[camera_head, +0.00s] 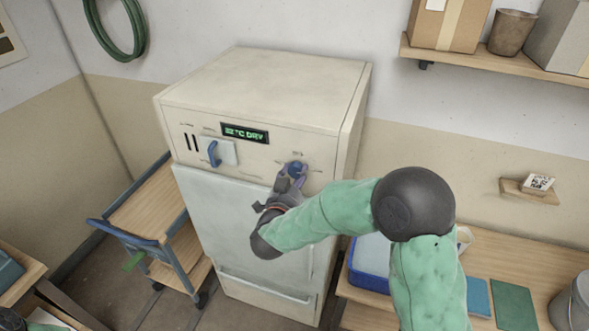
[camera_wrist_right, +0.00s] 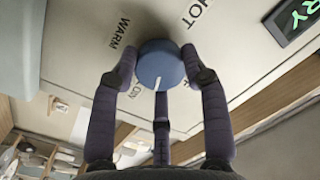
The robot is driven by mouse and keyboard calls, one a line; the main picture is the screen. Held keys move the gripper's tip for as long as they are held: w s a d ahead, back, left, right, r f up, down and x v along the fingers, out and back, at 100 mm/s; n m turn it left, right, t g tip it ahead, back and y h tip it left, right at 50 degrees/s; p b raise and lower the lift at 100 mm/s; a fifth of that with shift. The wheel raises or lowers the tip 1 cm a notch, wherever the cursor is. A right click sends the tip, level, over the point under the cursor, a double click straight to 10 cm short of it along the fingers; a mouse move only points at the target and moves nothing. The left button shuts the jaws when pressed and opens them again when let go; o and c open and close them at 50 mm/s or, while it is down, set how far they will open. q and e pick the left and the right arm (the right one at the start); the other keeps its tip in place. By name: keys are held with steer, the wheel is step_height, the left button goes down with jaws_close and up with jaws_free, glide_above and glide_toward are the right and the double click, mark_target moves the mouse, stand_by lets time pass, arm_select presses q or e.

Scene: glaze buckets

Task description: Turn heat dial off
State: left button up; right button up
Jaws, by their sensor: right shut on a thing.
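The heat dial (camera_head: 295,169) is a round blue knob at the right of the cream cabinet's front panel. In the right wrist view the dial (camera_wrist_right: 160,66) has a white pointer mark that points toward the bottom of the picture. The words WARM and HOT are printed beside it; a label nearer the mark is partly hidden by a finger. My right gripper (camera_head: 288,180) has its fingers around the dial and is shut on it; the fingers also show in the wrist view (camera_wrist_right: 157,78). My left gripper is not in view.
The cream cabinet (camera_head: 262,85) has a green display (camera_head: 245,133) reading about 22 °C DRY and a blue lever (camera_head: 213,153). A blue-framed cart (camera_head: 150,205) stands at its left. A wooden bench (camera_head: 530,255) with a blue tray (camera_head: 367,277) is at the right.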

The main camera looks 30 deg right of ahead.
steer(key=n+p, duration=0.5)
steer(key=r+n+p, duration=0.1)
steer(key=n+p, duration=0.1)
steer(key=shift+w+n+g+p, duration=0.15)
steer(key=shift+n+g+p, duration=0.15)
steer(key=shift+n, duration=0.1)
steer(key=n+p, duration=0.3)
steer(key=shift+g+h, duration=0.3)
steer(key=shift+w+f+n+p, duration=0.1)
steer(key=shift+n+p, duration=0.5)
steer(key=shift+n, duration=0.4)
steer(key=o, duration=1.2)
steer(key=shift+a, duration=0.1)
steer(key=shift+c, duration=0.2)
steer(key=shift+f, duration=0.2)
